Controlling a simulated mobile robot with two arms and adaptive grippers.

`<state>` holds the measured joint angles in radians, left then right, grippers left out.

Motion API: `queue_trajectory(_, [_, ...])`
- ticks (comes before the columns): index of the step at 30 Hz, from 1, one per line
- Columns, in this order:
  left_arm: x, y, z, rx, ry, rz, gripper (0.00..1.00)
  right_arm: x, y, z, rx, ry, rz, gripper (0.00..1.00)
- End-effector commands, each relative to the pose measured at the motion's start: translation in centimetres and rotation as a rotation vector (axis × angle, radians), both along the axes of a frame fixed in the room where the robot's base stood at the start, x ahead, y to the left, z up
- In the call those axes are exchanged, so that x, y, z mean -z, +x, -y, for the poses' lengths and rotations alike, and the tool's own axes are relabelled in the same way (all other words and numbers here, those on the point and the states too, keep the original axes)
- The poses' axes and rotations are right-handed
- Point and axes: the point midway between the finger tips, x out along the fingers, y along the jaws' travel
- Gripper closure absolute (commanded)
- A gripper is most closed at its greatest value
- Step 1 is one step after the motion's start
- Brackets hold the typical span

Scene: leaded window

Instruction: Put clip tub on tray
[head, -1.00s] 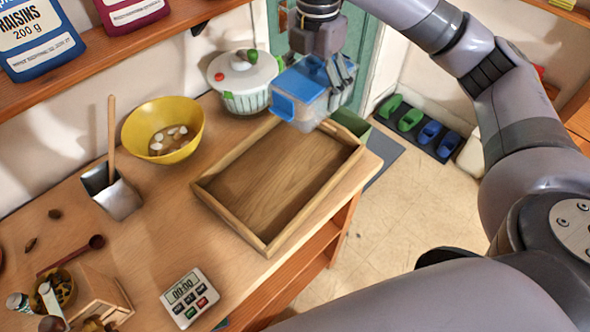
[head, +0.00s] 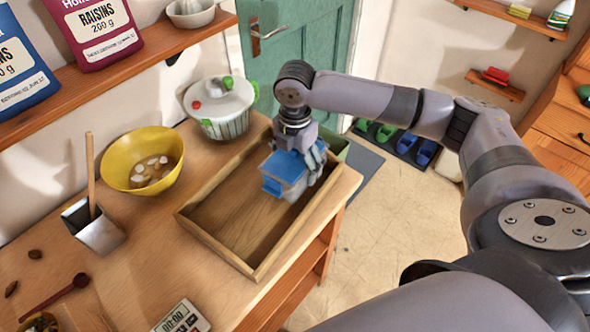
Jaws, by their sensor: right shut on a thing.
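The clip tub (head: 286,173) is a clear box with a blue lid. It is inside the outline of the wooden tray (head: 222,260), over its far right part. I cannot tell whether its base touches the tray floor. My right gripper (head: 307,155) comes down from above and is shut on the tub; its fingers are partly hidden behind the lid. The tray is a shallow wooden frame on the counter, otherwise empty. My left gripper is not in view.
A white lidded pot (head: 222,106) stands behind the tray. A yellow bowl (head: 142,160) and a metal pot with a wooden handle (head: 93,226) stand to the left. A timer (head: 182,318) lies near the front. A green box (head: 335,143) is beside the tray's far right corner.

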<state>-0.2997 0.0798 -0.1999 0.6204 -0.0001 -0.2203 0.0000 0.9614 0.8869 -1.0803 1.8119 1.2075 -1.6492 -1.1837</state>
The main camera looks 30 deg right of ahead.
Motion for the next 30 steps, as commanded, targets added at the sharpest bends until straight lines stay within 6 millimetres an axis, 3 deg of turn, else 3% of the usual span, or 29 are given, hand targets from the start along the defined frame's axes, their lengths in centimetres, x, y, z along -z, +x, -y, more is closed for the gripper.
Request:
queue_trajectory(6, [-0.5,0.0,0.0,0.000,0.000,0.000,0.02,3.1,-0.1,0.0,0.000,-0.003,-0.003,0.48])
queue_trajectory(18, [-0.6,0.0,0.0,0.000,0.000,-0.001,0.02,3.7,0.0,0.0,-0.001,-0.001,-0.002,0.48])
queue_trajectory(19, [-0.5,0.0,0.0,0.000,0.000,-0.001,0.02,3.7,-0.1,0.0,-0.001,-0.001,-0.002,0.18])
queue_trajectory(27, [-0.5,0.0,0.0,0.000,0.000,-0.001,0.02,3.7,0.0,0.0,0.000,-0.001,-0.002,0.00])
queue_trajectory(30, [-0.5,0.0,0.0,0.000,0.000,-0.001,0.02,3.7,-0.1,0.0,0.000,-0.001,-0.002,0.00])
